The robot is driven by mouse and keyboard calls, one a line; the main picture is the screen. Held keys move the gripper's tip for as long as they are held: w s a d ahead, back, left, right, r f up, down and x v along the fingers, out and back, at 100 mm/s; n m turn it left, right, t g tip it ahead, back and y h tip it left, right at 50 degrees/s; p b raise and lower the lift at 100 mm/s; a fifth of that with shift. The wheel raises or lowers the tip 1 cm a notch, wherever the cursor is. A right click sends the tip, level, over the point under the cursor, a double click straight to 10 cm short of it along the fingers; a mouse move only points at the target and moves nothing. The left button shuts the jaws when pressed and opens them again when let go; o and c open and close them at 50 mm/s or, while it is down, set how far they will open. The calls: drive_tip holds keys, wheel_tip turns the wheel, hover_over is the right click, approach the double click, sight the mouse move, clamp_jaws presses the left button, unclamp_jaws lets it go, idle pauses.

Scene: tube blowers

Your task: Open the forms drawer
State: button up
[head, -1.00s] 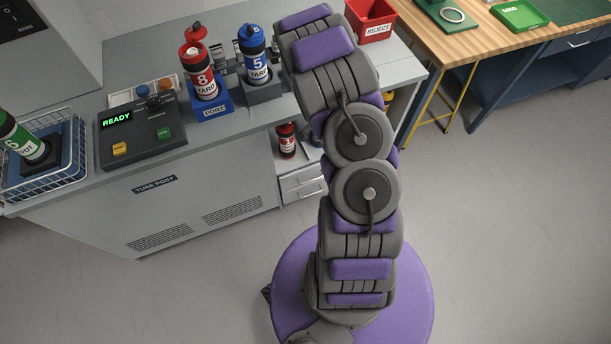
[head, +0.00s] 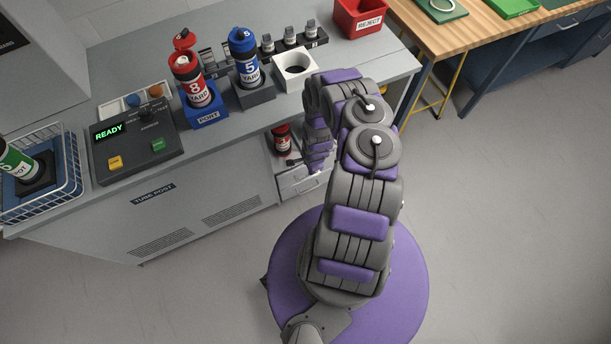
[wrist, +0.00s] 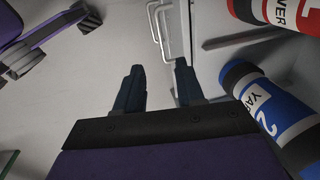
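Small white drawers (head: 302,184) sit under the counter in the head view, below an open shelf. My forearm and hand cover part of their right side. No label is readable on them, so I cannot tell which is the forms drawer. In the wrist view, pale bar handles (wrist: 158,28) stand out from a white front, just beyond the fingertips. My gripper (wrist: 159,68) is open and empty, its two dark fingers apart. The handles are apart from the fingers. In the head view, my arm folds down beside the drawers and the fingertips are hard to make out.
A red canister (head: 282,138) stands on the shelf above the drawers. In the wrist view, a blue canister (wrist: 262,100) and a red canister (wrist: 285,14) are close on the right. The counter (head: 235,130) overhangs. Open floor (head: 480,230) lies right.

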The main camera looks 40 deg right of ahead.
sight(306, 178)
drive_tip(key=w+f+b, duration=0.1)
drive_tip(key=f+b, duration=0.1)
drive_tip(key=f, duration=0.3)
drive_tip(key=w+f+b, duration=0.1)
drive_tip(key=f+b, duration=0.1)
drive_tip(key=f, duration=0.3)
drive_tip(key=f+b, duration=0.2)
drive_tip(key=f, duration=0.3)
drive_tip(key=shift+w+d+f, duration=0.2)
drive_tip(key=shift+w+d, duration=0.05)
drive_tip(key=shift+w, duration=0.15)
drive_tip(key=shift+f+b, duration=0.3)
drive_tip(key=shift+f, duration=0.25)
clamp_jaws()
